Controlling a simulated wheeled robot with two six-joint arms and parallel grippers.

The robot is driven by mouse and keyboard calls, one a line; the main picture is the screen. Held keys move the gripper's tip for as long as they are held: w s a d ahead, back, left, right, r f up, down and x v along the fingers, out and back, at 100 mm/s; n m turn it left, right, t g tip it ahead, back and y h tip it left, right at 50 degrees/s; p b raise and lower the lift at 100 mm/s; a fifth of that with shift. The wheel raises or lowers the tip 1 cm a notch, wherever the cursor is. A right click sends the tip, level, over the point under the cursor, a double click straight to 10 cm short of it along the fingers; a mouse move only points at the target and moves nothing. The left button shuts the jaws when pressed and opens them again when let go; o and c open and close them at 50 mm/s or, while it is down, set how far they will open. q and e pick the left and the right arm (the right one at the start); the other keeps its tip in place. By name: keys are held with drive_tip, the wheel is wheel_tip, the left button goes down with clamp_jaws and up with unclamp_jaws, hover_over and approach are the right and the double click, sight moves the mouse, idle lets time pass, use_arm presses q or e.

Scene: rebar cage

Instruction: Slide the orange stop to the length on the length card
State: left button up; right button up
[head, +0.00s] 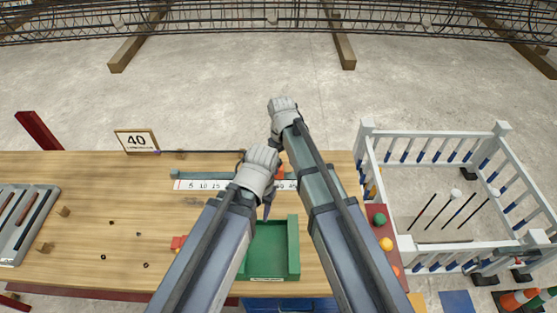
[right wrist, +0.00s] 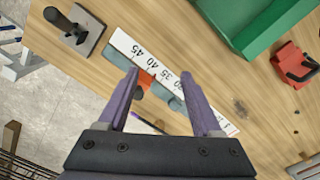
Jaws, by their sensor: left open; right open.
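The length card (head: 136,141) stands at the back left of the bench and reads 40. The orange stop (right wrist: 146,80) sits on the grey rail beside the white scale (right wrist: 170,77), near the 40 mark; I cannot read its exact place. In the head view the stop (head: 281,171) is partly hidden by my arms. My right gripper (right wrist: 159,74) is open over the rail, its left finger close to the stop; no grip on it shows. My left gripper (head: 267,208) is open, low near the green tray, and hides part of the scale (head: 205,185).
The green tray (head: 293,248) lies at the front of the scale. A red tool (right wrist: 295,62) is on the bench. A grey rack (head: 22,222) stands at the far left, and a white railing (head: 430,134) is at the right. The left bench has small loose bits.

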drive_tip(key=n, duration=0.2)
hover_over(279, 161)
drive_tip(key=shift+w+a+f+b, duration=0.1)
drive_tip(key=shift+f+b, duration=0.3)
drive_tip(key=shift+f, duration=0.3)
drive_tip(key=shift+f, duration=0.1)
wheel_tip(279, 161, down, 8)
drive_tip(key=b, duration=0.8)
drive_tip(key=shift+r, duration=0.2)
clamp_jaws()
